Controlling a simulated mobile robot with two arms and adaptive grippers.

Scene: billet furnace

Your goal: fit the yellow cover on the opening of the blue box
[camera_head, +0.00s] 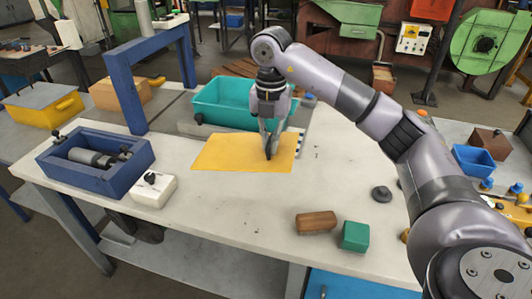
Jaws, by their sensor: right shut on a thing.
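The yellow cover (225,153) is a thin flat plate in the middle of the head view, over the pale worktop. My right gripper (270,152) points down at its right part and is shut on it. Whether the cover touches the worktop or is slightly above it, I cannot tell. The blue box (118,181) stands at the left of the worktop, apart from the cover. Its opening faces up and shows a grey cylindrical part inside. My left gripper is not in view.
A teal bin (215,117) stands just behind the cover. A blue frame (123,92) rises behind the box. A white block (152,190) with a black knob sits right of the box. Brown (316,222) and green (355,236) blocks lie near the front edge. The front middle is clear.

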